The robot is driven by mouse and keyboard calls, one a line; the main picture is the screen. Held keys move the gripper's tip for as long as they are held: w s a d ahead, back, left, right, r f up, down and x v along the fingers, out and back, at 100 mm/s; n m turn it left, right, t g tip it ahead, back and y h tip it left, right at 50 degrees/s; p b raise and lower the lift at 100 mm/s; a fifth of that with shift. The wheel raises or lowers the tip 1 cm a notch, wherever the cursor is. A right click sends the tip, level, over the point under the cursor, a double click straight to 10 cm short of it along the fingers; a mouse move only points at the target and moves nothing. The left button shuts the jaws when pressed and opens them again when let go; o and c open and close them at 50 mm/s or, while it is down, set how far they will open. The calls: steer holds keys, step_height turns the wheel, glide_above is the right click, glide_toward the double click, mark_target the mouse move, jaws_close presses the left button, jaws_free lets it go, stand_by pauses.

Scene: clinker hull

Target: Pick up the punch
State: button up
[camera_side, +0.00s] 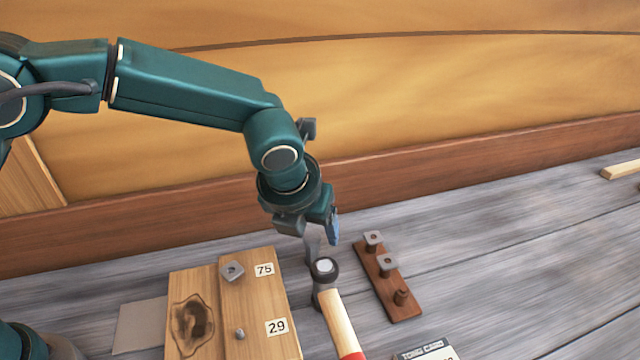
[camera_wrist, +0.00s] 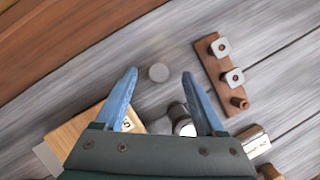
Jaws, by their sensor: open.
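The punch (camera_side: 312,244) is a slim grey piece that appears to stand upright on the grey planks, just behind the hammer head and partly hidden by it. In the wrist view the punch (camera_wrist: 158,73) shows end-on as a round grey disc. My gripper (camera_side: 333,228) is open, with its blue fingers pointing down close to the punch. In the wrist view my gripper (camera_wrist: 160,76) has one fingertip on each side of the disc, with clear gaps. I cannot tell how far the tips are above it.
A hammer (camera_side: 341,322) lies very close, its head beside the punch. To the right is a dark wooden strip (camera_side: 405,311) with pegs and square metal plates. A light wooden block (camera_side: 258,312) marked 75 and 29 is at left. A small labelled box (camera_side: 428,352) sits at front.

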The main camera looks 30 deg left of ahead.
mark_target(313, 236)
steer(key=shift+x, duration=1.65)
steer(key=shift+c, duration=0.4)
jaws_close()
